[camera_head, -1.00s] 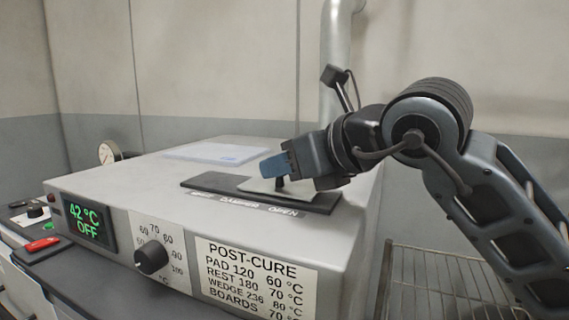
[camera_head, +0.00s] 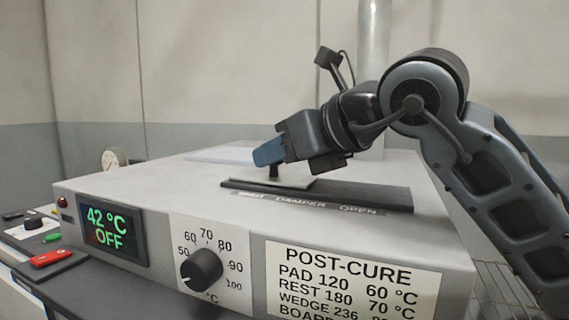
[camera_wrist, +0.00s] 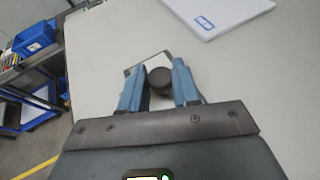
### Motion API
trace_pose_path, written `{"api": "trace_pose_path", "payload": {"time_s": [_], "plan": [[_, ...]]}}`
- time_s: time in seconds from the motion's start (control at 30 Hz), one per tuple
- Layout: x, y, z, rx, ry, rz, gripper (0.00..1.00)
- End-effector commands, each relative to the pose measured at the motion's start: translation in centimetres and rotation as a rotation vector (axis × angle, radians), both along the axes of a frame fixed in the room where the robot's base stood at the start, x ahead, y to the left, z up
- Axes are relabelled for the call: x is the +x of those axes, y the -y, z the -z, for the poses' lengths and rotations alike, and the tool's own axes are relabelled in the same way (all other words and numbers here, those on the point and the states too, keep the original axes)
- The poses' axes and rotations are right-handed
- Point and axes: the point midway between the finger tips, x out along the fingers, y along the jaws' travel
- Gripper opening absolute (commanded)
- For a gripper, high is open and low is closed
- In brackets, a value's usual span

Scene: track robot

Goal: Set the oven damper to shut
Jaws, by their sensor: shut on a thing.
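The oven damper is a pale sliding plate (camera_head: 292,182) with a dark upright knob (camera_head: 273,173), on a dark track (camera_head: 350,194) on top of the oven (camera_head: 200,184). The track's label (camera_head: 310,204) reads SHUT at the left, DAMPER in the middle and OPEN at the right. The plate sits at the SHUT end, with the right part of the track bare. My gripper (camera_head: 266,156) is shut on the knob. In the wrist view, its blue fingers stand on both sides of the knob (camera_wrist: 159,80), and the plate (camera_wrist: 134,70) shows partly behind them.
A display (camera_head: 108,230) reads 42 °C OFF, beside a temperature dial (camera_head: 201,269) and a POST-CURE sign (camera_head: 350,283). A white flat object (camera_wrist: 218,14) lies on the oven top behind. Blue bins (camera_wrist: 36,38) stand on a shelf left in the wrist view.

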Motion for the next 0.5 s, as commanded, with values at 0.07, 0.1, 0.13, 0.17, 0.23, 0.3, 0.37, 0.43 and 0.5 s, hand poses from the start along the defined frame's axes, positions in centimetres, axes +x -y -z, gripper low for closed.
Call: {"api": "trace_pose_path", "payload": {"time_s": [0.07,0.1,0.13,0.17,0.23,0.3,0.37,0.43,0.5], "plan": [[0.13,-0.14,-0.19,0.003,0.004,0.001,0.00],[0.13,-0.15,-0.22,0.004,0.004,0.001,0.00],[0.13,-0.17,-0.23,0.004,0.004,0.000,0.00],[0.12,-0.18,-0.23,0.004,0.004,0.000,0.00],[0.13,-0.20,-0.25,0.005,0.005,0.000,0.00],[0.12,-0.22,-0.25,0.005,0.005,0.000,0.36],[0.11,-0.23,-0.22,0.004,0.005,0.000,0.42],[0.10,-0.21,-0.20,0.004,0.003,0.000,0.48],[0.10,-0.18,-0.18,0.004,0.003,0.000,0.52]]}}
